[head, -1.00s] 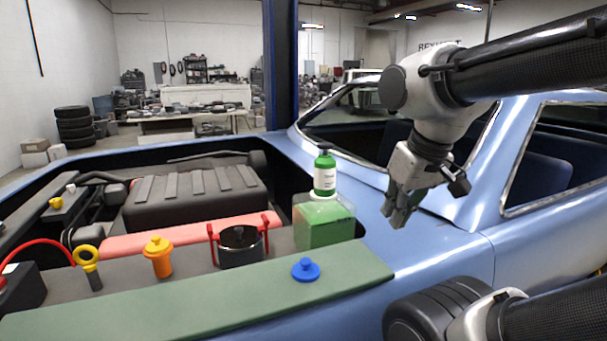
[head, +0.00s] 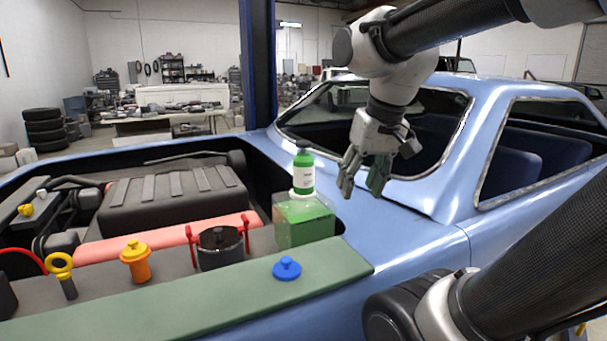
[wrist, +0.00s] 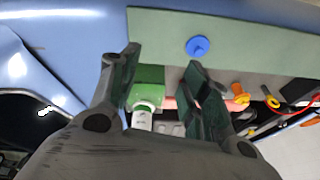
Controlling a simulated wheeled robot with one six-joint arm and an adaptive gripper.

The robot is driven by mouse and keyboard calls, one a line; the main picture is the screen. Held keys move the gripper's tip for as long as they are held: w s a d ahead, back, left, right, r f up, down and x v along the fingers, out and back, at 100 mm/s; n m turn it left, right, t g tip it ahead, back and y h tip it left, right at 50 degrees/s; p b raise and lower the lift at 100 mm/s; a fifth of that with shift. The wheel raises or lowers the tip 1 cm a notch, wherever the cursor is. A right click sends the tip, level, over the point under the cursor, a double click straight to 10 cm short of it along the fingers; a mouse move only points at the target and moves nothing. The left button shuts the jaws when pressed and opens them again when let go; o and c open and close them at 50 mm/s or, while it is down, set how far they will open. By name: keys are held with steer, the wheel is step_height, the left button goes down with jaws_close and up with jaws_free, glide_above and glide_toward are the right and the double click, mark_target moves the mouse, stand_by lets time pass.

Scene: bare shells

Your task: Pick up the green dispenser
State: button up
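The green dispenser (head: 304,176) is a green bottle with a white label and a black top. It stands upright on a pale base on top of a translucent green box (head: 306,222) at the engine bay's right edge. My gripper (head: 362,187) hangs to the right of the dispenser, apart from it, with its fingers pointing down. In the wrist view my gripper (wrist: 163,58) is open. The green box (wrist: 150,76) shows between the fingers, with a whitish shape below it; I cannot make out the bottle there.
A blue knob (head: 287,268) sits on a green mat (head: 200,300) in front. A dark pot with red handles (head: 219,247), an orange container (head: 135,262) and a yellow ring piece (head: 60,267) stand to the left. The blue car's windshield frame (head: 440,175) rises behind and right of my gripper.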

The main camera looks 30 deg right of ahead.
steer(key=o, duration=0.6)
steer(key=w+r+m+g, duration=0.1)
steer(key=w+r+m, duration=0.2)
steer(key=w, duration=0.5)
steer(key=shift+d+r+m+y, duration=0.3)
steer(key=shift+r+y, duration=0.1)
steer(key=shift+r, duration=0.15)
steer(key=m+g+y, duration=0.3)
steer(key=m, duration=0.7)
glide_toward(307, 153)
step_height(307, 153, down, 5)
steer(key=x, duration=0.2)
steer(key=a+x, duration=0.1)
steer(key=x, duration=0.5)
steer(key=shift+w+a+r, duration=0.1)
steer(key=shift+a+r, duration=0.2)
steer(key=shift+a, duration=0.05)
